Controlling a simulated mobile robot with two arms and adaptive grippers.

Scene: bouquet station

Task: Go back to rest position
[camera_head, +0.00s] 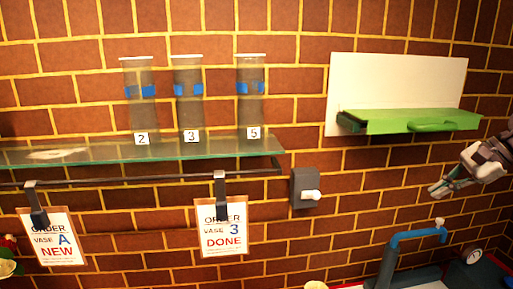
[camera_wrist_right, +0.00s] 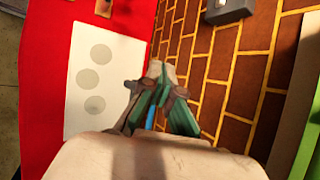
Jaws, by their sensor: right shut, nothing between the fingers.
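My right gripper (camera_head: 437,190) is at the right side of the head view, in front of the brick wall, below the green shelf. It is shut and empty. In the right wrist view its fingers (camera_wrist_right: 157,70) come together at the tips, with nothing held between them. My left gripper is in neither view.
A glass shelf (camera_head: 100,152) bears three clear vases (camera_head: 187,98) numbered 2, 3 and 5. Order cards (camera_head: 222,228) hang below it. A green shelf (camera_head: 390,122) with a white back panel is above my right gripper. A blue tap (camera_head: 402,238) stands below it.

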